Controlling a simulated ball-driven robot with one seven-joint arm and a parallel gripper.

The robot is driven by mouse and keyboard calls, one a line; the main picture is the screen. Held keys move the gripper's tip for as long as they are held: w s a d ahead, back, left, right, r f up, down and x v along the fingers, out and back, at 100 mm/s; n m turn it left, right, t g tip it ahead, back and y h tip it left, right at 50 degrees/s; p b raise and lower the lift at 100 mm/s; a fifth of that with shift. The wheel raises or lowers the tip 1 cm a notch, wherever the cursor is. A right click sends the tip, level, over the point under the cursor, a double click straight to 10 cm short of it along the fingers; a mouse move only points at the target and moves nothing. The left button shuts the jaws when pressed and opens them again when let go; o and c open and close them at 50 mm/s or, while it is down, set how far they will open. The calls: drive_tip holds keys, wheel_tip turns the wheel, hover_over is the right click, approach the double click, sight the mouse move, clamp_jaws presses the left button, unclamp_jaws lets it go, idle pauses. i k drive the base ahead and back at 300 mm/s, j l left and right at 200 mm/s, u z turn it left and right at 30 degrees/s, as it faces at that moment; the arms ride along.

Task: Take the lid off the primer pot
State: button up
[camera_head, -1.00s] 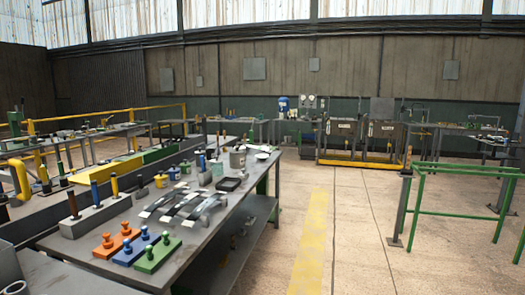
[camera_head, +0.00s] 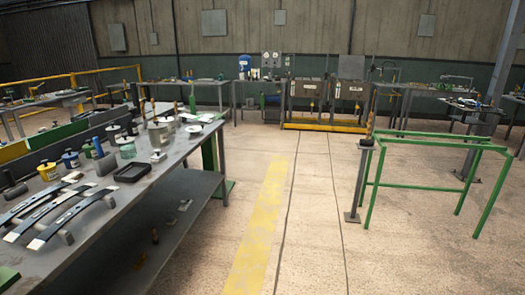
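Several small lidded pots stand on the long grey workbench (camera_head: 150,205) at the left. A greenish glass jar (camera_head: 127,151) and a larger grey pot (camera_head: 160,138) stand farther right on the bench. I cannot tell which of them is the primer pot; no label is readable. My gripper is not in view.
Flat curved leaf springs (camera_head: 62,207) lie at the bench's near left, with a black tray (camera_head: 132,172) behind. A green frame (camera_head: 420,165) stands at the right. The concrete floor between, with a yellow stripe (camera_head: 258,220), is clear.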

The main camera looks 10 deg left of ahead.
sight(113, 127)
drive_tip(key=i, duration=2.75)
drive_tip(key=i+u, duration=0.1)
drive_tip(key=i, duration=1.3)
drive_tip(key=i+l, duration=0.2)
drive_tip(key=i, duration=1.15)
drive_tip(key=u, duration=0.45)
drive_tip(key=i+u, duration=0.1)
drive_tip(key=u, duration=0.35)
drive_tip(key=l+u, duration=0.1)
drive_tip(key=u, duration=0.35)
drive_tip(key=i+l+u, duration=0.1)
drive_tip(key=u, duration=0.35)
